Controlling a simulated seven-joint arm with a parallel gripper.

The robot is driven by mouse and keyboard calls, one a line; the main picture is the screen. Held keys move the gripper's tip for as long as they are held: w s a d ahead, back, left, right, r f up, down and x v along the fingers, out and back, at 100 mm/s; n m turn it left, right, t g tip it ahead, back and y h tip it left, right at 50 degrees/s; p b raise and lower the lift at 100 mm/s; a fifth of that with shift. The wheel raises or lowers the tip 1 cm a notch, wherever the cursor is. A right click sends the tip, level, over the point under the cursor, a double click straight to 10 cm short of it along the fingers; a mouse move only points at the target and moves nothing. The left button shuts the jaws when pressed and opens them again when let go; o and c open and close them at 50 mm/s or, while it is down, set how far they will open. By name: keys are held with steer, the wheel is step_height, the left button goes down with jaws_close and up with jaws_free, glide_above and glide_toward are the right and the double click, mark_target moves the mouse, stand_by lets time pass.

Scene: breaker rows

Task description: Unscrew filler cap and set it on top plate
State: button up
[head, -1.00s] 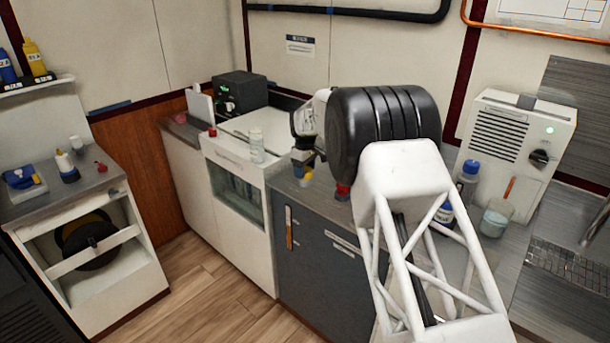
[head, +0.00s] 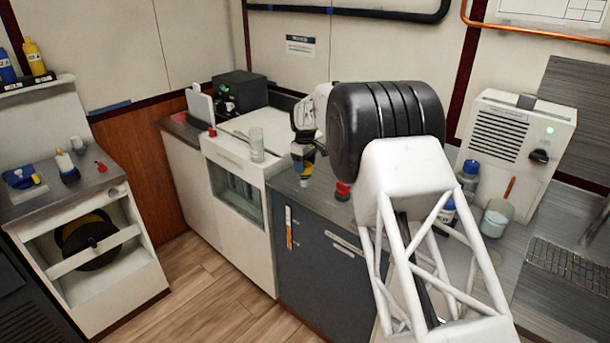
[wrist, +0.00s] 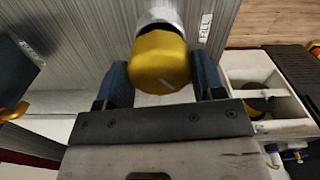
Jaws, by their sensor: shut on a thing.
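The yellow filler cap (wrist: 160,62) is a faceted knob with a pale line on its face, in the middle of the wrist view. My gripper (wrist: 161,78) has its two blue-grey fingers on either side of the cap, shut on it. A silvery-white round neck (wrist: 160,16) shows right behind the cap; I cannot tell whether the cap is still seated on it. The brushed grey top plate (wrist: 85,45) lies around it, with a "FILL" label (wrist: 206,27) beside the neck. In the head view my gripper (head: 303,172) is small and partly hidden by my arm.
A red-topped item (head: 343,190) stands just right of my gripper on the counter. A clear glass (head: 257,145) stands to the left. Bottles (head: 469,172) and a beaker (head: 496,217) stand at right, by a white unit (head: 515,145).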

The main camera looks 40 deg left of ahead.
steer(key=shift+r, duration=0.6)
steer(key=shift+r, duration=0.7)
steer(key=shift+r, duration=0.1)
steer(key=w+d+r+m, duration=0.1)
steer(key=w+d, duration=0.4)
steer(key=d, duration=0.4)
steer(key=w+d+r+m, duration=0.2)
steer(key=w+d, duration=0.4)
steer(key=d, duration=0.4)
steer(key=shift+w+r, duration=0.25)
steer(key=shift+f, duration=0.1)
steer(key=shift+f, duration=3.05)
